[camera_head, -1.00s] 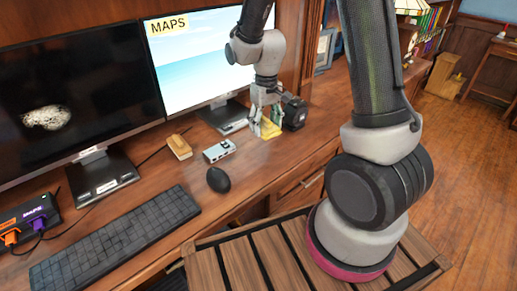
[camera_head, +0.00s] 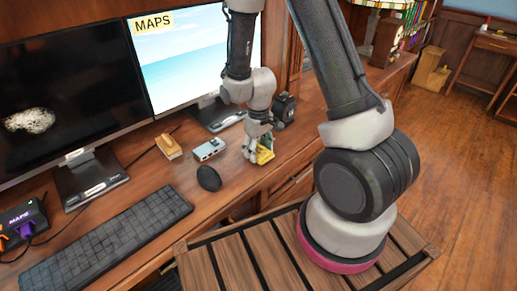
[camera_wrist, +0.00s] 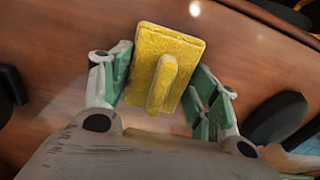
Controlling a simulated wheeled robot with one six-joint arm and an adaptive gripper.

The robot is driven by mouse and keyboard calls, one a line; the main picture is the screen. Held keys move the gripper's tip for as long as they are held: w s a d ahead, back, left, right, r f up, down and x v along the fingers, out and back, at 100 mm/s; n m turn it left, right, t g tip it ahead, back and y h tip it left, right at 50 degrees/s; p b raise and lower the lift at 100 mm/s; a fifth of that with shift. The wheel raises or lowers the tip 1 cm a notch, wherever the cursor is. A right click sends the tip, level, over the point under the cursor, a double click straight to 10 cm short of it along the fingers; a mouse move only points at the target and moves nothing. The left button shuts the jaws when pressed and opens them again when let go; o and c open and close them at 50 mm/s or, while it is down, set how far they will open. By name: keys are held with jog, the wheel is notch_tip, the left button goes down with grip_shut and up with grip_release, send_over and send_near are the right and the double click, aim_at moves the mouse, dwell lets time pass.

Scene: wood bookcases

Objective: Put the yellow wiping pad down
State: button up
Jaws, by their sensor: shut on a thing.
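The yellow wiping pad (camera_wrist: 185,52) is a flat yellow block with a raised yellow handle, seen between my fingers in the wrist view. My gripper (camera_wrist: 160,95) is shut on it, with a green-padded finger at each side. In the head view my gripper (camera_head: 257,150) points down near the desk's front edge, and the pad (camera_head: 265,156) shows at its fingertips, partly covered by them. The pad is at or just above the wooden desk top (camera_head: 235,178); I cannot tell whether it touches.
A small grey box (camera_head: 209,149), a wooden block (camera_head: 168,146) and a black mouse (camera_head: 209,178) lie left of my gripper. A black device (camera_head: 285,108) stands behind it. Two monitors stand at the back, with a keyboard (camera_head: 105,246) in front. Bare desk lies between mouse and gripper.

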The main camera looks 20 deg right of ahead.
jog(key=shift+f, duration=0.15)
jog(key=o, duration=1.1)
notch_tip(320, 180, up, 12)
notch_tip(320, 180, up, 14)
jog(key=m+t, duration=0.2)
send_over(259, 144)
jog(key=s+d, duration=0.4)
jog(key=s, duration=0.3)
jog(key=s+d+r+m+t, duration=0.1)
jog(key=s+d+r, duration=0.1)
jog(key=s, duration=0.4)
jog(key=s+d+r+m+t, duration=0.1)
jog(key=s+r, duration=0.4)
jog(key=s, duration=0.1)
jog(key=shift+d, duration=0.4)
